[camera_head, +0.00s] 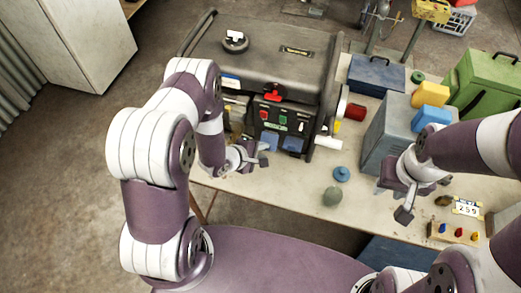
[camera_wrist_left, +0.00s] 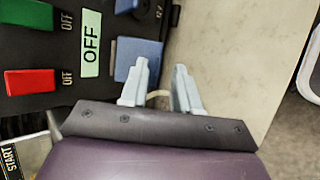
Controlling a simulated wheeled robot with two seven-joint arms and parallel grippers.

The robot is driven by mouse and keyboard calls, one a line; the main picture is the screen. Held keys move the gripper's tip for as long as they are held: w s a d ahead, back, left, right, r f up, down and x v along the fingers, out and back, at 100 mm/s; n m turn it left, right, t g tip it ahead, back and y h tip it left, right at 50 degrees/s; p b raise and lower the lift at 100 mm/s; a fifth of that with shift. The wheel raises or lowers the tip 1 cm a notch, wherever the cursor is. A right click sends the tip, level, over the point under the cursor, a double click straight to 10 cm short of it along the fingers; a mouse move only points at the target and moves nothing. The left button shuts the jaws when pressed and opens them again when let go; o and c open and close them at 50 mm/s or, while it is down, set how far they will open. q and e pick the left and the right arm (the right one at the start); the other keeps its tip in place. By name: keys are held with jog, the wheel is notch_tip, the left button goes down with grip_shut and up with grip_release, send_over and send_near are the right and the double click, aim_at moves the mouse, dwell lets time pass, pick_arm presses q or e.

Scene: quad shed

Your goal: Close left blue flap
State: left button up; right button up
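The left blue flap (camera_head: 269,140) is low on the black control panel of the generator (camera_head: 285,65). The right blue flap (camera_head: 293,144) is beside it. Whether either flap stands out from the panel is hard to tell. My left gripper (camera_head: 266,154) is just in front of and below the left flap, fingers apart and empty. In the left wrist view, one finger of that gripper (camera_wrist_left: 157,82) overlaps a blue flap (camera_wrist_left: 138,55); contact cannot be made out. My right gripper (camera_head: 394,203) is open and empty over the table's right part.
Red and green switches (camera_wrist_left: 30,82) sit on the panel near the flap. A blue knob (camera_head: 342,174) and a greenish round object (camera_head: 332,196) lie on the table (camera_head: 300,183). A grey-blue box (camera_head: 385,135) stands to the right. Table in front of the panel is mostly clear.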

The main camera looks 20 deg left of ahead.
pick_arm(q)
jog(key=shift+w+d+f, duration=0.1)
jog(key=shift+w, duration=0.1)
jog(key=shift+c, duration=0.6)
jog(key=shift+w, duration=0.1)
grip_shut()
pick_arm(e)
jog(key=shift+w+d+f, duration=0.1)
jog(key=shift+w+d, duration=0.05)
jog(key=shift+w, duration=0.1)
pick_arm(q)
jog(key=shift+f+b, duration=0.15)
jog(key=shift+b, duration=0.2)
pick_arm(e)
jog(key=shift+f, duration=0.35)
